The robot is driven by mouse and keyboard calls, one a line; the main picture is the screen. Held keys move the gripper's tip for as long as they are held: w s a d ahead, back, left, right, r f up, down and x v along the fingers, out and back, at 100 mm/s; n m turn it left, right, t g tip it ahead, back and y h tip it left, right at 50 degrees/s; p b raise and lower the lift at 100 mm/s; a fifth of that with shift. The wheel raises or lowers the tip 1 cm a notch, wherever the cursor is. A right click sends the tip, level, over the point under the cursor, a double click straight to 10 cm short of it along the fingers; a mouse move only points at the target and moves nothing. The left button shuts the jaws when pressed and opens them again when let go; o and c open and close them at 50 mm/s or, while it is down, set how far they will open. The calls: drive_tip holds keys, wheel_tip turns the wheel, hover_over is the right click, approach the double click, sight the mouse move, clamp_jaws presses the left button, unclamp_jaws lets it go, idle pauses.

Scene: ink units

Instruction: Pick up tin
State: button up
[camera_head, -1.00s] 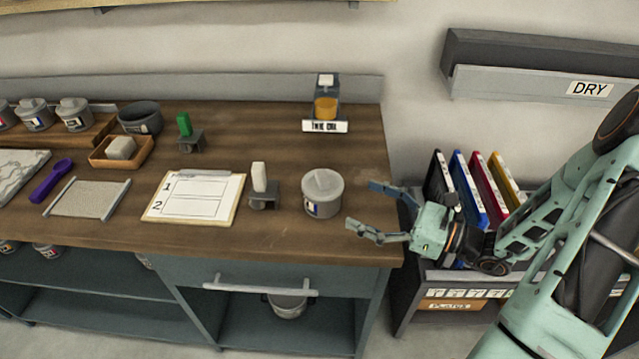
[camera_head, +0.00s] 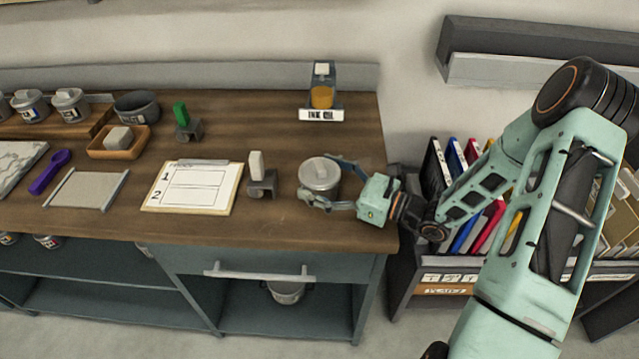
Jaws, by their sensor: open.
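A grey lidded tin (camera_head: 319,174) stands upright on the wooden worktop, near its right end. My gripper (camera_head: 328,182) is open, with one finger on the far side of the tin and the other on its near side. The near finger covers the lower part of the tin. I cannot tell whether either finger touches it. Other similar tins (camera_head: 71,104) stand on a wooden riser at the far left.
A stamp with a white handle (camera_head: 260,178) stands just left of the tin, beside a clipboard (camera_head: 193,188). An ink oil dispenser (camera_head: 322,95) stands behind. A rack of coloured folders (camera_head: 470,160) is right of the worktop. A pot (camera_head: 286,291) sits on the shelf below.

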sight(320, 164)
drive_tip(key=c, duration=1.7)
drive_tip(key=shift+r, duration=0.1)
drive_tip(key=shift+c, duration=0.2)
drive_tip(key=shift+r, duration=0.1)
drive_tip(key=shift+r, duration=0.45)
wheel_tip(320, 164, up, 2)
drive_tip(key=shift+r, duration=0.15)
drive_tip(key=s+d+r+p, duration=0.3)
drive_tip(key=s+r, duration=0.6)
drive_tip(key=s, duration=0.3)
drive_tip(key=shift+d+r+p, duration=0.25)
drive_tip(key=shift+d+p, duration=0.15)
drive_tip(key=shift+p, duration=0.15)
